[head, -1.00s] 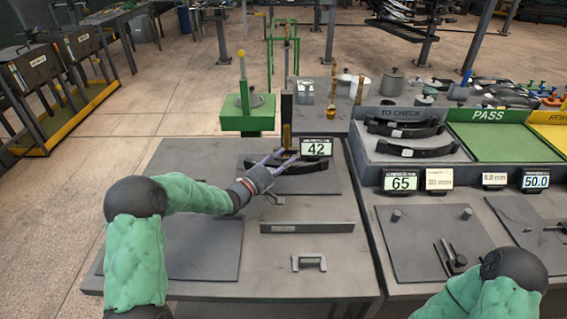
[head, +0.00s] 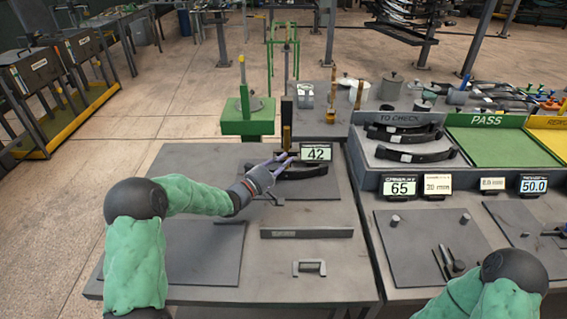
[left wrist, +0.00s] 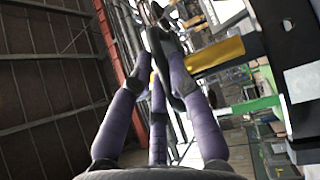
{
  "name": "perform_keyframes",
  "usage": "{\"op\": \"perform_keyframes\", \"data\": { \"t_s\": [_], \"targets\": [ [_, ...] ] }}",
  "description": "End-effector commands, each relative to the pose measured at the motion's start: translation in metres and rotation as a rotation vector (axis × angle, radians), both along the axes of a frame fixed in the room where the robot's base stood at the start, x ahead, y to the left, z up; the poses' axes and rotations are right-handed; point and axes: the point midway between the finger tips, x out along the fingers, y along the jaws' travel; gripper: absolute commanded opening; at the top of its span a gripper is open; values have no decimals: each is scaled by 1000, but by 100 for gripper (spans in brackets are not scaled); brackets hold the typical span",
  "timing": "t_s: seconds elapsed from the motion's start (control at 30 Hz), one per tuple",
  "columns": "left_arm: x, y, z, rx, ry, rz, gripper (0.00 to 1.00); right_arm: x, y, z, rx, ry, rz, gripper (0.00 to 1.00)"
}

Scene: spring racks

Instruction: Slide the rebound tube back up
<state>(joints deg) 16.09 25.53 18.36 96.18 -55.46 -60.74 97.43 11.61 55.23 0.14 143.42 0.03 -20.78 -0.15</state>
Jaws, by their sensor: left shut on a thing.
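An upright stand with a dark upper part and a yellow lower part (head: 287,136) rises at the back of the left bench. I cannot tell for sure which part is the rebound tube. My left gripper (head: 276,165), with purple fingers, is at the foot of this stand, in front of it and left of the "42" display (head: 317,152). In the left wrist view its fingers (left wrist: 172,75) close around a slim dark grey piece (left wrist: 158,45), beside a yellow bar (left wrist: 215,56). The grip point is small and partly hidden by the fingers. My right gripper is out of the picture.
A grey bar (head: 306,233) and a small handle (head: 309,268) are nearer on the bench. The "TO CHECK" tray (head: 366,181) with more springs stands at right.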

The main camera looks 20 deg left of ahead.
Motion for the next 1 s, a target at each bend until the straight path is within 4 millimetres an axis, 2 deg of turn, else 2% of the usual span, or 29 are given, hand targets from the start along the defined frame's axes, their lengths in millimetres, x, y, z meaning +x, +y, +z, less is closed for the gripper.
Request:
{"op": "perform_keyframes", "data": {
  "t_s": [0.03,0.5,0.63,0.97,1.0],
  "targets": [
    [1,1,19,1,-14,2,0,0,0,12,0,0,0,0],
    [1,1,86,2,-16,3,0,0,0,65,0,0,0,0],
    [1,2,96,2,-16,3,0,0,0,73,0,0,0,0],
    [2,2,98,2,-21,3,0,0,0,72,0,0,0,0],
    [2,2,98,2,-22,3,27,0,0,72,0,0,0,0]
  ]
}}
